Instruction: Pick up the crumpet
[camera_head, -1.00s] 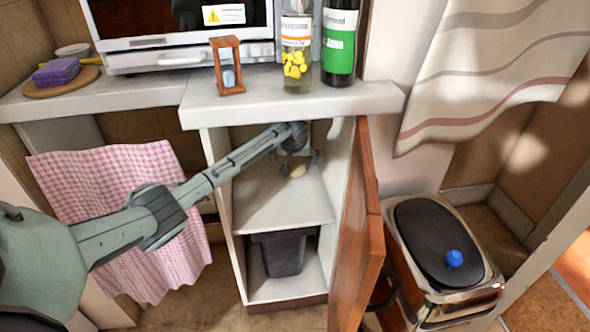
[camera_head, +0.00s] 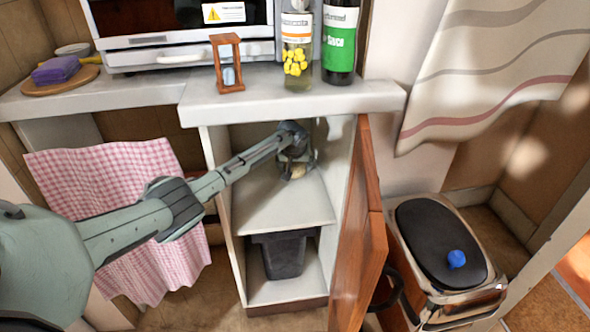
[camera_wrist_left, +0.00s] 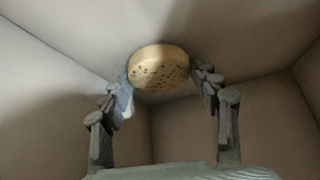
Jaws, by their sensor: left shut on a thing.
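The crumpet (camera_wrist_left: 159,68) is a round, pale golden disc with small dark holes, seen in the left wrist view. My left gripper (camera_wrist_left: 162,84) is shut on it, with a finger at each side. In the head view my left gripper (camera_head: 297,165) is inside the upper compartment of the open cabinet (camera_head: 270,205). The crumpet (camera_head: 297,172) shows there only as a small pale patch between the fingers. I cannot tell whether it is clear of the shelf. My right gripper is not in view.
The cabinet's wooden door (camera_head: 362,225) stands open on the right. A dark bin (camera_head: 284,256) sits in the lower compartment. An hourglass (camera_head: 228,64), a bottle of yellow pieces (camera_head: 297,45) and a green-labelled bottle (camera_head: 340,40) stand on the counter above. A chrome bin (camera_head: 440,240) stands right.

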